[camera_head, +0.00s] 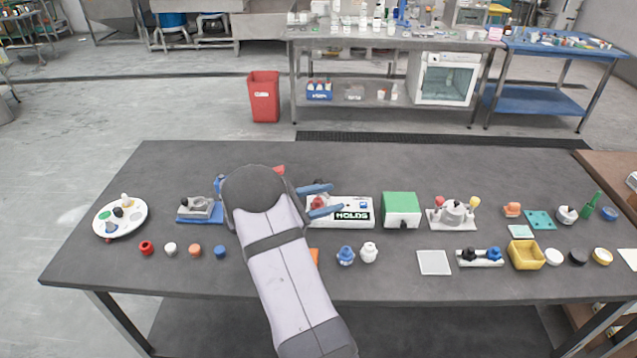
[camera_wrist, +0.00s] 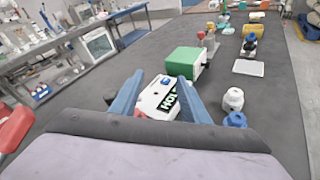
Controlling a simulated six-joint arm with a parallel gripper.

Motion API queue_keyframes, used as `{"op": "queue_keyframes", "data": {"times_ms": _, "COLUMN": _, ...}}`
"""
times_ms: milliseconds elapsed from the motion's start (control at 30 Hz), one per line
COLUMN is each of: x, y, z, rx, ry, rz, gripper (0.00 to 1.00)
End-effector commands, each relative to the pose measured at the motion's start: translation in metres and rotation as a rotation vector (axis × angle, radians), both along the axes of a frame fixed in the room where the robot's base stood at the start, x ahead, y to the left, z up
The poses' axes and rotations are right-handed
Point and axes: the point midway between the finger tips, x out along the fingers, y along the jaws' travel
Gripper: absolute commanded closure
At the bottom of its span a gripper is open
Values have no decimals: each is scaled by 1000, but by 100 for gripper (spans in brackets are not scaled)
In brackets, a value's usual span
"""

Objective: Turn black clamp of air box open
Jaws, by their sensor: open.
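A white box with a black label lettered like "HOLDS" (camera_head: 352,212) lies on the dark table just right of my gripper; it also shows in the wrist view (camera_wrist: 165,98). A small black part (camera_head: 320,184) shows at its back left, partly hidden by a finger, and a red part (camera_head: 317,202) sits on its left end. I cannot tell for sure whether the black part is the clamp. My gripper (camera_head: 324,200) has blue fingers, open and pointing right above the box's left end. In the wrist view the fingers (camera_wrist: 160,78) lie on either side of the box, with nothing held.
A white device with red and yellow knobs (camera_head: 452,214) is farther right. Blue and white bottle-like pieces (camera_head: 346,255) (camera_head: 369,252) stand in front. The table's back strip is clear.

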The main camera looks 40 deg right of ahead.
Motion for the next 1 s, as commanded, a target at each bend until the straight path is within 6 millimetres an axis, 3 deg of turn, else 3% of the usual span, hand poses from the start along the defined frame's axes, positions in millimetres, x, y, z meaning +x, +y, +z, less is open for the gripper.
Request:
{"op": "queue_keyframes", "data": {"times_ms": 33, "x": -5, "y": 19, "z": -10, "rx": -30, "ry": 93, "rz": 15, "gripper": 58}}
{"op": "queue_keyframes", "data": {"times_ms": 100, "x": 0, "y": 35, "z": -23, "rx": -91, "ry": 218, "rz": 60, "gripper": 58}}
{"op": "queue_keyframes", "data": {"times_ms": 300, "x": 48, "y": 29, "z": -32, "rx": -173, "ry": 313, "rz": 186, "gripper": 58}}
{"op": "queue_keyframes", "data": {"times_ms": 500, "x": 79, "y": 24, "z": -33, "rx": -219, "ry": 351, "rz": 262, "gripper": 58}}
{"op": "queue_keyframes", "data": {"times_ms": 767, "x": 85, "y": 20, "z": -29, "rx": -227, "ry": 357, "rz": 275, "gripper": 58}}
{"op": "queue_keyframes", "data": {"times_ms": 1000, "x": 85, "y": -3, "z": -28, "rx": -227, "ry": 357, "rz": 272, "gripper": 58}}
